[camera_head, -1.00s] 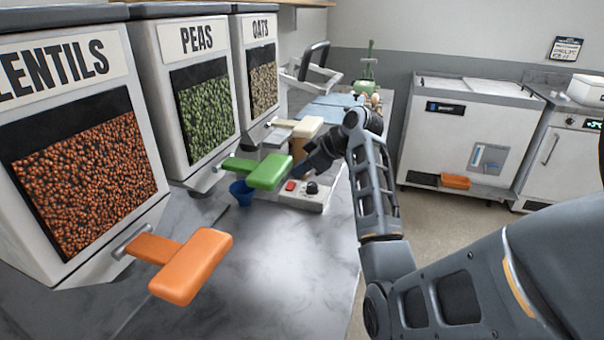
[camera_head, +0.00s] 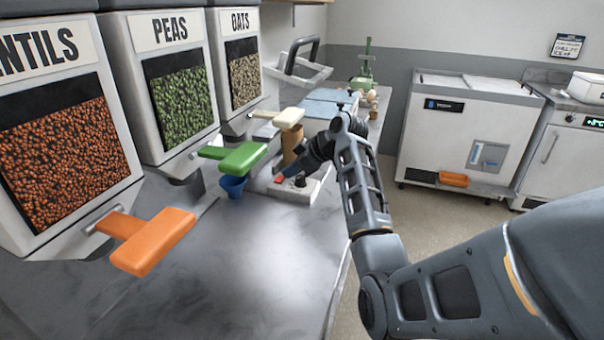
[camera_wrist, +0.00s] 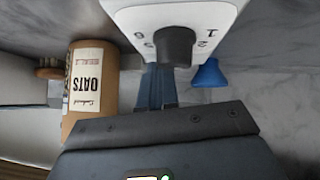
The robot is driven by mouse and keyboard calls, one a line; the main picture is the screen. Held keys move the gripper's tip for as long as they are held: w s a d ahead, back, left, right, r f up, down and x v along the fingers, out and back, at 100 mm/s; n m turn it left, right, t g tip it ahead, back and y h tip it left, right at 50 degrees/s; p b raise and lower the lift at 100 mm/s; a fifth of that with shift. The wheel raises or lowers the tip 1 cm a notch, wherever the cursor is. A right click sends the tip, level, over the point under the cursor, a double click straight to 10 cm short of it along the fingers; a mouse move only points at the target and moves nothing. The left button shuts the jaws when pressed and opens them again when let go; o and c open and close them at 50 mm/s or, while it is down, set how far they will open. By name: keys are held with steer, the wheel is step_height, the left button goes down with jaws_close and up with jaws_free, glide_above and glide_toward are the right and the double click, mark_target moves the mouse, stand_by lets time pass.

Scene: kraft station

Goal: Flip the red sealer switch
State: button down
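The red switch (camera_head: 279,179) sits on the white sealer control box (camera_head: 305,192), beside a black knob (camera_head: 300,181). My gripper (camera_head: 284,174) points down at the switch, with its tips right by it and partly covering it. I cannot tell whether they touch it. In the wrist view the gripper fingers (camera_wrist: 158,88) lie close together, shut and empty, below the dark knob (camera_wrist: 176,46) on the white panel (camera_wrist: 131,17) with printed numbers. The red switch is hidden in the wrist view.
An orange handle (camera_head: 155,240) juts out nearer. An oats canister (camera_wrist: 92,82) stands close beside the fingers. The front counter (camera_head: 240,275) is clear.

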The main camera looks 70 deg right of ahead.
steer(key=shift+w+f, duration=0.1)
steer(key=shift+a, duration=0.1)
steer(key=shift+a, duration=0.15)
steer(key=shift+a+r+p, duration=0.2)
steer(key=shift+a+p, duration=0.4)
steer(key=shift+p, duration=0.1)
